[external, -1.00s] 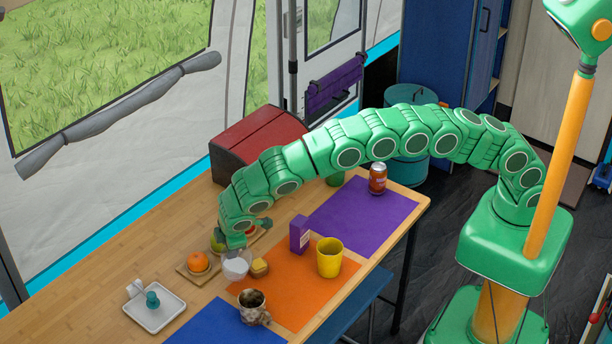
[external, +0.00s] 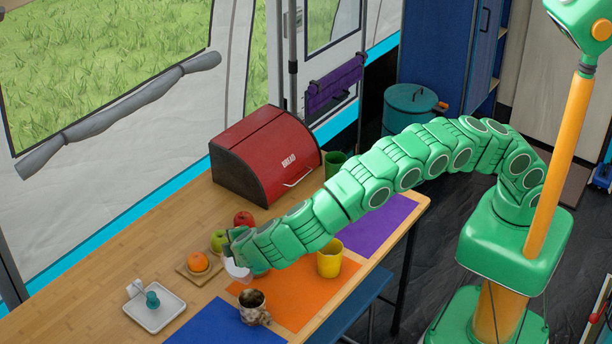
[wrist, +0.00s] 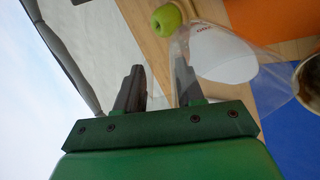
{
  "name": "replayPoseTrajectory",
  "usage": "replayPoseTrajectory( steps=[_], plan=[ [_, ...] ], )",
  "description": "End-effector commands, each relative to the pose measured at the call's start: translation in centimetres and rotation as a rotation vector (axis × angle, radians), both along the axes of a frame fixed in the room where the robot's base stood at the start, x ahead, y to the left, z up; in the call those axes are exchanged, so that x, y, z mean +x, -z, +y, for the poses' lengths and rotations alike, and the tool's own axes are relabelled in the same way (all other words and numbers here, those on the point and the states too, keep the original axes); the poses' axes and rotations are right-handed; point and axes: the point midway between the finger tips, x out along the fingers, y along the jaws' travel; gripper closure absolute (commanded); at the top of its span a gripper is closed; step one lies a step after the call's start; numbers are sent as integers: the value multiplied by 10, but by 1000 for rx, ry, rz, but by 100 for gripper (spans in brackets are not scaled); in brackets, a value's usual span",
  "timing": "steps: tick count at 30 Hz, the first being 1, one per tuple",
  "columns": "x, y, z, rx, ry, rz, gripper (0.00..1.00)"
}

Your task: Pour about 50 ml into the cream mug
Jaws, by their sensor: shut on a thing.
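My gripper (external: 234,250) is low over the table's left middle. In the wrist view its two dark fingers (wrist: 158,88) point away from the camera, and it is shut on a clear jug (wrist: 265,75) with white contents. The jug also shows in the external view (external: 237,270), partly hidden by my arm. Exactly where the fingers grip it is hard to see. A pale mug with dark patches and a dark inside (external: 254,314) stands at the orange mat's front left edge, apart from the jug; it looks closest to the cream mug. Its rim shows in the wrist view (wrist: 313,84).
A yellow cup (external: 329,264) stands right of the jug, under my forearm. A green apple (external: 219,240), a red fruit (external: 243,218) and an orange (external: 198,262) are close by. A white tray (external: 168,318) holds small items. A red bread box (external: 265,155) stands behind.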

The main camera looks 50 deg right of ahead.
Motion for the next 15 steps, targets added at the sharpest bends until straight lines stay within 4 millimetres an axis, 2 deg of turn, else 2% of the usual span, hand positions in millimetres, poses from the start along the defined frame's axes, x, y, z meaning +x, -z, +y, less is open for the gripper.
replayPoseTrajectory(
  steps=[15],
  plan=[
    [-5,1,3,-43,-2,-76,100]
  ],
)
